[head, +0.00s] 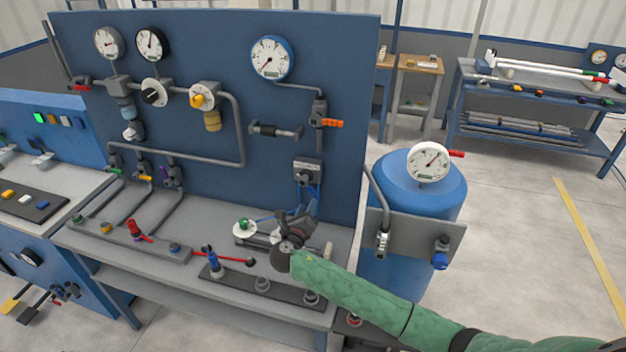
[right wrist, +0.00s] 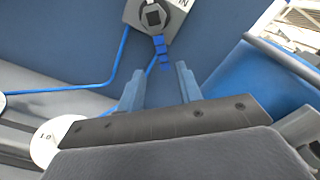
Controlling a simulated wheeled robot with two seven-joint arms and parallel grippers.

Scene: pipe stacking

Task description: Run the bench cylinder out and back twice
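The bench cylinder (head: 250,240) appears to be the grey piece on the bench top, mostly hidden behind my right gripper. A white disc with a green knob (head: 244,228) sits at its left end. My right gripper (head: 309,207) is over the bench in front of the panel. In the right wrist view its two blue fingers (right wrist: 157,80) are apart with nothing between them. Beyond them is a grey box with a black square-centred knob (right wrist: 153,16), marked "IN", on the panel; blue tubes run from below it. A white disc marked "1 0" (right wrist: 50,140) is at lower left. My left gripper is not in view.
The blue panel (head: 200,60) carries gauges, pipes and valves. A blue tank with a gauge (head: 420,195) stands right of the bench. Another bench (head: 540,95) is at far right.

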